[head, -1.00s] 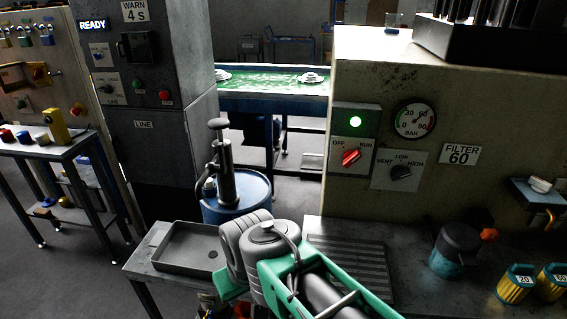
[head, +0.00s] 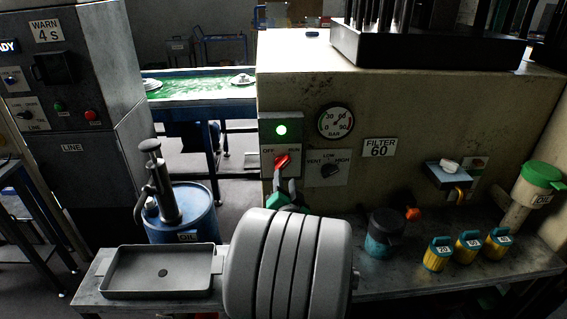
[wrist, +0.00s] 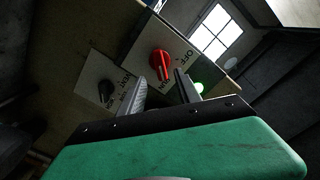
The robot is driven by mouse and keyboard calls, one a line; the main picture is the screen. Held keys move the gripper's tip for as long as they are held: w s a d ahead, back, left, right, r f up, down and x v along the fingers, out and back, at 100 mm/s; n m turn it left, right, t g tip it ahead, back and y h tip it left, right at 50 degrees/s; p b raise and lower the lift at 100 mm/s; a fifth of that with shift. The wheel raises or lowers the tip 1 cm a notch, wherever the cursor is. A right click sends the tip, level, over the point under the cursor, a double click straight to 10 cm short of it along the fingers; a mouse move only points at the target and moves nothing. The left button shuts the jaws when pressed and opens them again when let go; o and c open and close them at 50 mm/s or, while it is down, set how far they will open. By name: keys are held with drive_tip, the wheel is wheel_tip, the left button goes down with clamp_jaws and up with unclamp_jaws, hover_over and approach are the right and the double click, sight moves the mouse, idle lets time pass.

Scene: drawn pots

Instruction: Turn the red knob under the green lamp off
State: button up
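The red knob (head: 283,161) sits on a pale plate marked OFF on the left and RUN on the right, and its grip tilts up toward RUN. The lit green lamp (head: 281,130) is directly above it. My gripper (head: 285,182) is just below and in front of the knob, fingers apart. In the wrist view, the red knob (wrist: 160,64) shows between and just beyond the open fingertips (wrist: 158,77). It does not appear gripped. The green lamp (wrist: 198,87) is partly hidden beside the right finger.
A dark knob (head: 330,170) marked VENT, LOW, HIGH is close on the right, below a pressure gauge (head: 335,121). Below are a grey tray (head: 160,270), a dark-lidded teal pot (head: 383,235) and several yellow containers (head: 468,247). A blue drum (head: 182,215) stands left.

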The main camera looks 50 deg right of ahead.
sight(283, 166)
drive_tip(key=p+x, duration=0.2)
drive_tip(key=x, duration=0.5)
drive_tip(key=shift+w+d, duration=0.15)
drive_tip(key=shift+w, duration=0.1)
drive_tip(key=shift+c, duration=0.2)
clamp_jaws()
